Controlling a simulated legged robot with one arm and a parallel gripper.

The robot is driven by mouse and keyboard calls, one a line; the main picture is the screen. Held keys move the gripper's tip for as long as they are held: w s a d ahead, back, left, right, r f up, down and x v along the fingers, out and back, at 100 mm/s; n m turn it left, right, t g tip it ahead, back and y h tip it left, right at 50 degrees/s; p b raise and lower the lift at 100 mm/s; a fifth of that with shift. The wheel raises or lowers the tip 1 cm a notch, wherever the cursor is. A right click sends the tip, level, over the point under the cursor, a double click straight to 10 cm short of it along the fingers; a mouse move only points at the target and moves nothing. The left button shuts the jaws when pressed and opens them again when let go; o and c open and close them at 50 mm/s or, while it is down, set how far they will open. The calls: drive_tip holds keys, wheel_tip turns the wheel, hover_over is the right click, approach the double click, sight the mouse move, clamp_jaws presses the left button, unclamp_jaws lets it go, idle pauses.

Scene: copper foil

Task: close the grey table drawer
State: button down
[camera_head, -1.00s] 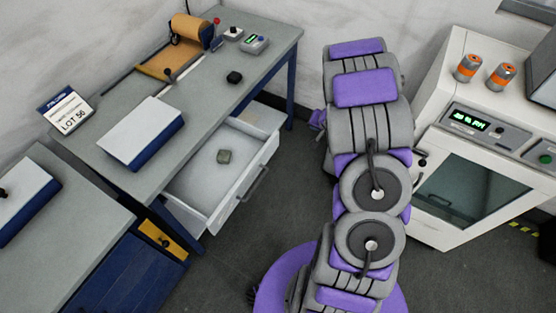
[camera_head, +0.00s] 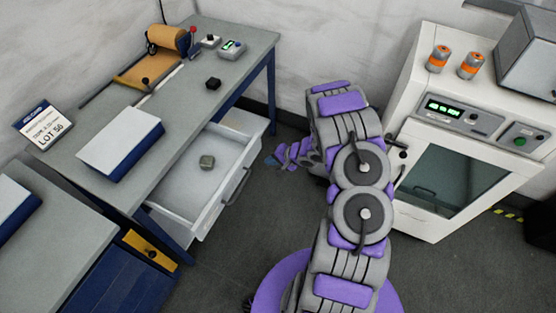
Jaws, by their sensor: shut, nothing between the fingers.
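The grey table drawer (camera_head: 231,200) is pulled out from under the grey-topped table (camera_head: 225,95). Its front and dark handle (camera_head: 237,187) face right, toward my arm. A small grey-green block (camera_head: 207,162) lies inside it. My gripper (camera_head: 271,161) is at the end of my purple and grey arm, to the right of the drawer's far front corner. It points left, and a gap of floor shows between it and the drawer. The fingers are small in the picture and look shut and empty.
A white cabinet (camera_head: 405,225) with a glass door stands at the right, with two orange-banded cylinders on top. The table leg (camera_head: 271,95) stands behind my gripper. The floor in front of the drawer (camera_head: 265,220) is clear.

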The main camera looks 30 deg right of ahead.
sight(251, 158)
drive_tip(key=w+a, duration=0.1)
drive_tip(key=w+a+f+b, duration=0.1)
drive_tip(key=w+f, duration=0.1)
drive_tip(key=w, duration=0.1)
drive_tip(key=shift+a, duration=0.4)
drive_tip(key=shift+w+a+r, duration=0.1)
drive_tip(key=shift+w+a, duration=0.25)
drive_tip(key=shift+w, duration=0.15)
